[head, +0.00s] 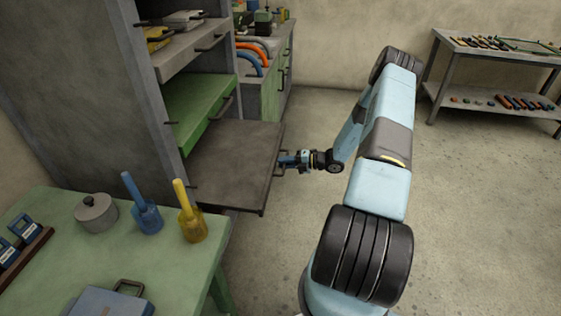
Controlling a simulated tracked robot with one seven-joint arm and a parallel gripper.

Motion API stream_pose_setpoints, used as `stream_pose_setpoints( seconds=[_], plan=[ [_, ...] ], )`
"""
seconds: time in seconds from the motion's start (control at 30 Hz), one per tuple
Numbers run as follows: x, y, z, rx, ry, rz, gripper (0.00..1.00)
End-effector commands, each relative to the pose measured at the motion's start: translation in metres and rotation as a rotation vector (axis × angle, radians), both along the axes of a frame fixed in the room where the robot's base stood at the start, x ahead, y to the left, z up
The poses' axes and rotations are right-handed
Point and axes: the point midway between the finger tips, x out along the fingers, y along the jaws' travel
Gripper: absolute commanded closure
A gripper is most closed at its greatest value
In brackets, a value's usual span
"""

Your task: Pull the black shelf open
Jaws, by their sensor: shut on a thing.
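The black shelf (237,163) is a flat dark sheet that sticks far out of the grey cabinet, below the green shelf. A dark handle sits on its right-hand front edge. My gripper (284,161) is at this handle, shut on it, with its wrist to the right of the edge. The fingertips are small in the view and partly cover the handle. The shelf looks level. Its back part is hidden inside the cabinet.
The green shelf (201,108) and a grey-brown shelf (190,55) are above, both with handles. A green table (60,240) with a pot (96,213), a blue tool (143,205) and a yellow tool (190,215) stands front left. The floor (310,120) right of the shelf is clear.

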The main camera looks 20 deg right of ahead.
Motion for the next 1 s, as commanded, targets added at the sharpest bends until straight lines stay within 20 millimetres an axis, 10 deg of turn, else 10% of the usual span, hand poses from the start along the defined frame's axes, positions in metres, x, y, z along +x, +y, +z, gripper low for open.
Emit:
stream_pose_setpoints(
  seconds=[0.5, 0.53, 0.7, 1.0],
  plan=[
    [-0.0067, 0.0039, -0.0053, -0.004, 0.011, 0.023, 1.00],
    [-0.0066, 0.0039, -0.0054, -0.004, 0.011, 0.023, 0.80],
    [-0.0055, 0.0046, -0.0040, -0.002, 0.008, 0.023, 0.64],
    [-0.0049, 0.0028, -0.0013, -0.001, 0.004, 0.023, 0.64]
  ],
)
